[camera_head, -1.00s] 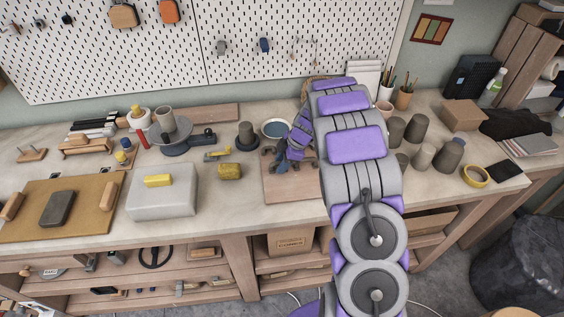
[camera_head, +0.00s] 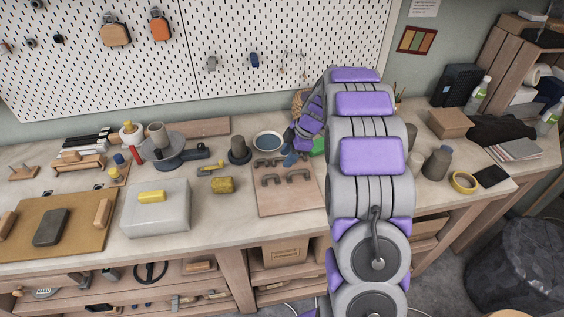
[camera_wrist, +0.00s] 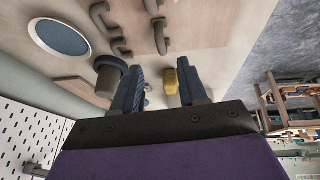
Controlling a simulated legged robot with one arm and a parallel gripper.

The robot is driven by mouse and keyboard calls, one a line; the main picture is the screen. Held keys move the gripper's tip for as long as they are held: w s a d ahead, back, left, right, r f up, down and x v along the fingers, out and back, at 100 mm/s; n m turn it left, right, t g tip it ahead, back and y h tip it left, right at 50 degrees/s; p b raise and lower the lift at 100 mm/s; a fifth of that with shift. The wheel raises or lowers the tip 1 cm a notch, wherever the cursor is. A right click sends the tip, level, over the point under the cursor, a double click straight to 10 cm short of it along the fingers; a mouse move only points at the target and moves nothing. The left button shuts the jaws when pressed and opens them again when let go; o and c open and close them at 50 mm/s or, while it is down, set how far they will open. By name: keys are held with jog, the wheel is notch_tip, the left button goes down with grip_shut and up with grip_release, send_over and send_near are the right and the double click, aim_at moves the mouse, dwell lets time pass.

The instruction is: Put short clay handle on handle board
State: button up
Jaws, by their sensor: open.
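The handle board (camera_head: 285,204) is a light wooden board on the bench, right of the middle. Several dark grey-brown clay handles lie on it, among them a front left one (camera_head: 271,181) and a front right one (camera_head: 298,175). I cannot tell which is the short one. In the wrist view, the board (camera_wrist: 195,22) is at the top with handles (camera_wrist: 160,36) on it. My gripper (camera_wrist: 161,74) is open, with nothing seen between its dark fingers. In the head view my gripper (camera_head: 291,157) is by the board's back edge, and my arm covers the board's right side.
A blue bowl (camera_head: 268,141) and a dark cylinder (camera_head: 239,151) stand behind the board. A green thing (camera_head: 319,147) is beside my arm. Bare bench shows in front of the sponge.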

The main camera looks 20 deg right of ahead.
jog(key=s+a+r+m+g+h, duration=0.1)
jog(key=s+a+r+m, duration=0.3)
jog(key=s+a+r, duration=0.45)
jog(key=s+a+r+m+g+h, duration=0.1)
jog(key=s+a+r+m+g, duration=0.25)
jog(key=s, duration=0.85)
jog(key=s+a+m+h, duration=0.2)
jog(key=s+a+m, duration=0.2)
jog(key=s, duration=1.7)
jog(key=f+m, duration=0.1)
jog(key=m, duration=0.2)
jog(key=shift+s+m, duration=0.25)
jog(key=shift+m, duration=0.1)
